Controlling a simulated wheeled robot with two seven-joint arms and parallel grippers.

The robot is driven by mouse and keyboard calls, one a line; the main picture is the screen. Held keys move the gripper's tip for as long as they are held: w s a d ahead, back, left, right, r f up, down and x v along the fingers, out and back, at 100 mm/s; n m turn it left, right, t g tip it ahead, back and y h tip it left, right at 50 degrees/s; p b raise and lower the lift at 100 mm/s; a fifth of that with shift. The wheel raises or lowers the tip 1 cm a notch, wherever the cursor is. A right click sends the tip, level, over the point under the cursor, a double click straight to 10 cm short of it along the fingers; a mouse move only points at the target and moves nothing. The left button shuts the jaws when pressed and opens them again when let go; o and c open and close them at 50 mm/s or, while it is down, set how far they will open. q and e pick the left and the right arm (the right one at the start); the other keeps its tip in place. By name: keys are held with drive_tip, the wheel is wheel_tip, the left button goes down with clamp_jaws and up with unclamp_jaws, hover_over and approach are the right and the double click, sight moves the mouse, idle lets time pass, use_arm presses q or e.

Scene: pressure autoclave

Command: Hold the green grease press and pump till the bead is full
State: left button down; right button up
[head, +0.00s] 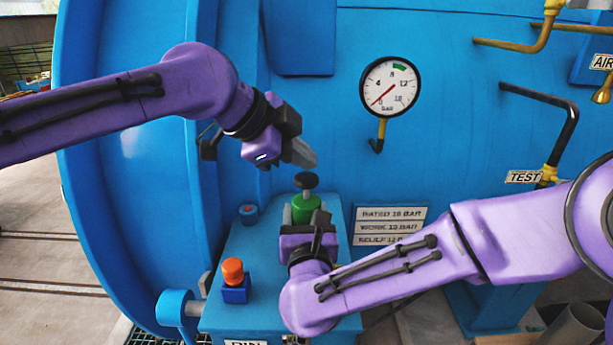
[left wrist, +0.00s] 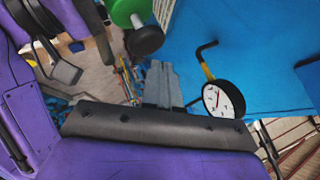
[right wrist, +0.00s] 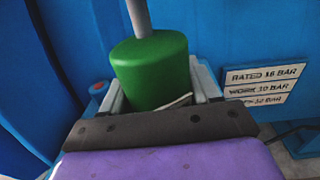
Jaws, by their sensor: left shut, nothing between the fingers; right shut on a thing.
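The green grease press (head: 305,207) stands upright on the blue box, with a black knob (head: 306,180) on a grey rod above its body. In the right wrist view the green body (right wrist: 152,72) fills the middle. My right gripper (head: 309,222) is shut on that body, one finger on each side. My left gripper (head: 303,154) is shut and empty, just above and slightly left of the knob, apart from it. The left wrist view shows the knob (left wrist: 145,41) beside the closed fingers (left wrist: 160,84). No bead can be made out; the right gripper hides part of the press.
The blue box (head: 250,262) also carries an orange-capped fitting (head: 233,272) and a small red button (head: 248,209). A pressure gauge (head: 390,87) sits on the blue vessel wall behind, its needle low. A black-handled TEST lever (head: 560,120) is at right. A sign (head: 388,226) is behind my right arm.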

sight(308, 177)
use_arm(q)
drive_tip(key=shift+f, duration=0.1)
idle(0.7)
drive_tip(key=shift+f, duration=0.35)
drive_tip(key=shift+f, duration=1.3)
idle(1.2)
drive_tip(key=shift+r, duration=1.7)
drive_tip(key=shift+r, duration=2.55)
